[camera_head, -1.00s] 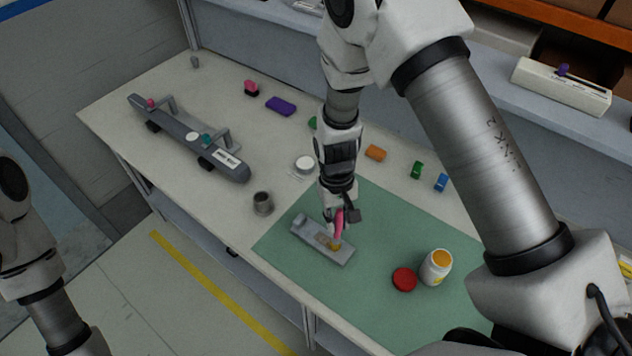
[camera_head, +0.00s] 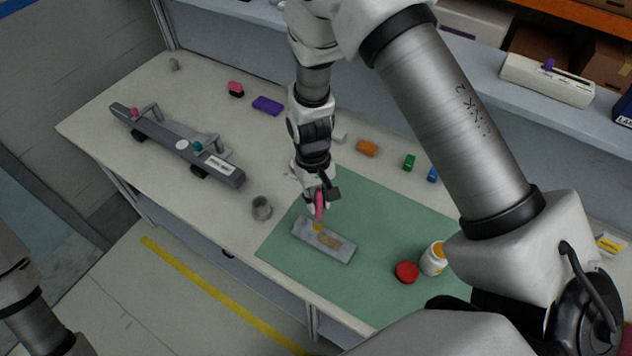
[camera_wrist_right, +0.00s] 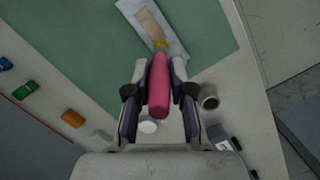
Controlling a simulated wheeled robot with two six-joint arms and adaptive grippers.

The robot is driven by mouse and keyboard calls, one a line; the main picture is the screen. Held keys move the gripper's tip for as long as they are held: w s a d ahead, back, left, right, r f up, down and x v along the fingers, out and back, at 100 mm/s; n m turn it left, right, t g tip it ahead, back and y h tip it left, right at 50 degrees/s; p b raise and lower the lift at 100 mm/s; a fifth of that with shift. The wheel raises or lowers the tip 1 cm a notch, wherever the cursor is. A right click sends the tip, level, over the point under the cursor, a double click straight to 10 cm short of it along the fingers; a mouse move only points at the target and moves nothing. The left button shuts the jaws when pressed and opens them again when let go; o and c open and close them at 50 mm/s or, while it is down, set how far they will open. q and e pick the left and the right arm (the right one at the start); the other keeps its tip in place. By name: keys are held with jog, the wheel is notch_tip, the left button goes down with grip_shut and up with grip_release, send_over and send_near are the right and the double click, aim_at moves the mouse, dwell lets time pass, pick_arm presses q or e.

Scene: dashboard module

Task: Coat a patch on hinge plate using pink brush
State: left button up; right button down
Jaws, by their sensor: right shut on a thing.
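The grey hinge plate (camera_head: 338,248) lies on the green mat (camera_head: 385,225) near its left edge. A tan-orange patch shows on its face. My right gripper (camera_head: 318,205) is shut on the pink brush (camera_head: 319,207), just above the plate's far left part. In the right wrist view the pink brush (camera_wrist_right: 159,88) sits between the fingers, its yellow tip (camera_wrist_right: 160,44) at the plate (camera_wrist_right: 165,30) beside the patch (camera_wrist_right: 151,24). I cannot tell whether the tip touches. An open jar with orange contents (camera_head: 434,259) stands on the mat, with a red lid (camera_head: 406,272) beside it. My left gripper is out of view.
A grey metal cup (camera_head: 261,208) stands left of the mat. A long dark dashboard module (camera_head: 175,146) lies at the left of the table. Small colored blocks, such as purple (camera_head: 267,105), orange (camera_head: 367,148) and green (camera_head: 409,162), lie along the back.

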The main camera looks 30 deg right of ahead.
aim_at(317, 188)
jog(key=shift+r+p, duration=0.3)
jog(key=shift+r, duration=0.4)
jog(key=shift+w+r+p, duration=0.1)
jog(key=shift+r+p, duration=0.2)
jog(key=shift+w+r, duration=0.15)
jog(key=shift+r, duration=0.05)
jog(key=shift+w+a+r, duration=0.1)
jog(key=shift+r, duration=0.4)
jog(key=shift+s+r, duration=0.2)
jog(key=shift+r, duration=0.05)
jog(key=shift+w+f, duration=0.1)
